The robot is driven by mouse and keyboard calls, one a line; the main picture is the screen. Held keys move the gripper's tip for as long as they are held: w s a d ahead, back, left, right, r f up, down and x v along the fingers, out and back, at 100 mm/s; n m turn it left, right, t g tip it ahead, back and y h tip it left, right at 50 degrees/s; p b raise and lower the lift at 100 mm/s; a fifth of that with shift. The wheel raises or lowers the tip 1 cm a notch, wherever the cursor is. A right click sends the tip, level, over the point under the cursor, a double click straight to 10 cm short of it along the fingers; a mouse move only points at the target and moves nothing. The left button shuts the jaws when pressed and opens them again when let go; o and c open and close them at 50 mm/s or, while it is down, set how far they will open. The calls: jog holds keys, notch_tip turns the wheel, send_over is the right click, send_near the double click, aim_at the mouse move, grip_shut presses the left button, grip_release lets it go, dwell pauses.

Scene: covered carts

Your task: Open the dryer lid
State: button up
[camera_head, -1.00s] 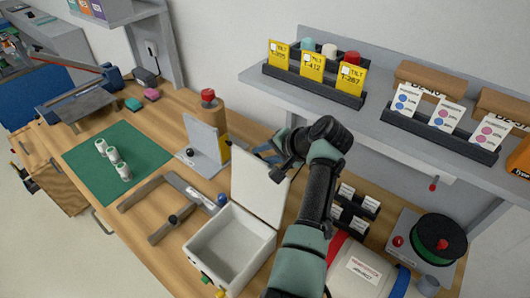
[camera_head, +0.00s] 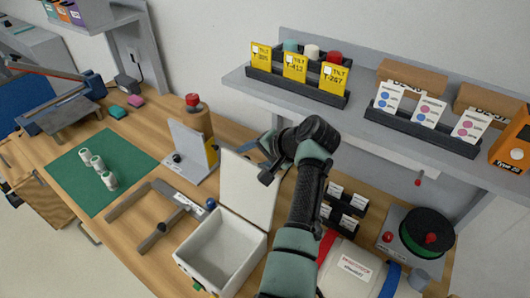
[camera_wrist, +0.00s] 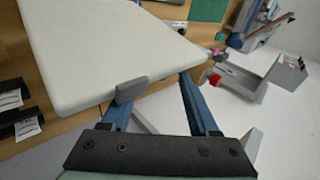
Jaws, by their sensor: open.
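The dryer is a white open-topped box (camera_head: 195,273) on the wooden bench. Its white lid (camera_head: 248,188) stands raised, roughly upright, at the box's back edge, and the empty-looking inside shows. In the wrist view the lid (camera_wrist: 100,45) is a large pale panel with a small grey tab (camera_wrist: 131,89) on its near edge. My gripper (camera_head: 262,152) is behind the lid near its top edge. Its blue fingers are apart in the wrist view (camera_wrist: 157,84), with the tab close to the left finger; I cannot tell whether they touch. My arm covers part of the lid's right side.
A grey bracket stand (camera_head: 188,150) and a grey metal frame (camera_head: 152,215) lie left of the box. A white drum with red and blue bands (camera_head: 345,272) is to the right. A shelf (camera_head: 350,120) with card racks hangs above the back.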

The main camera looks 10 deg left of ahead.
jog(key=b+v, duration=0.3)
jog(key=v, duration=0.9)
jog(key=shift+d, duration=0.15)
